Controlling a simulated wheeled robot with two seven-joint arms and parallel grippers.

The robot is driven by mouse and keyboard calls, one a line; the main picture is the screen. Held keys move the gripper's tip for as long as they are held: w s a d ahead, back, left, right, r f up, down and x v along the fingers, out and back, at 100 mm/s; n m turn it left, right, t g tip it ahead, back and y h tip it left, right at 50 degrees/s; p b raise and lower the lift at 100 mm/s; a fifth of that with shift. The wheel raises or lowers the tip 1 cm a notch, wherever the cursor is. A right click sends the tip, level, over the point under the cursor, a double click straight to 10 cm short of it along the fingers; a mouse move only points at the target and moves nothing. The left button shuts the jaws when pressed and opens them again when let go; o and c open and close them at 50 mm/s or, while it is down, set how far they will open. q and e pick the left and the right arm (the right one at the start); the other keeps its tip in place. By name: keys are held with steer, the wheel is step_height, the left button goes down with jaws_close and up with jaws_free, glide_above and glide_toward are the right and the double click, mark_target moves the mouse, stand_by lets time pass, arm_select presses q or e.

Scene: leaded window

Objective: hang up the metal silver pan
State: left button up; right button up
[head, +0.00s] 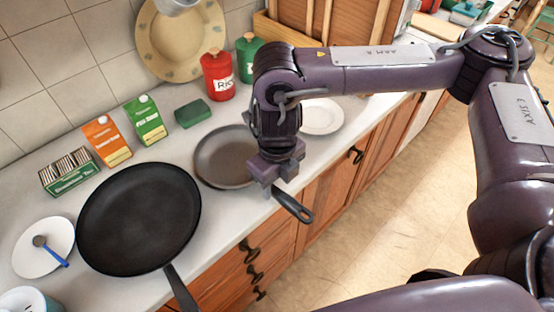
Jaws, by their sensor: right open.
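The grey metal pan (222,158) lies flat on the counter, in the middle of the head view. Its dark handle (295,208) points to the lower right, out past the counter's front edge. My right gripper (272,186) is open and points down over the near part of this handle, close to the pan's rim. The gripper hides where the handle joins the pan, so I cannot tell whether the fingers touch it. My left gripper is not in view.
A large black pan (138,220) lies to the left, its handle toward the front edge. Orange (108,142) and green (146,120) cartons, a green sponge (193,113) and a red canister (217,76) stand behind. A white plate (322,117) lies to the right.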

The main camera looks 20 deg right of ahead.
step_height(320, 180, up, 9)
stand_by(0.3)
steer(key=shift+s, duration=0.15)
stand_by(0.4)
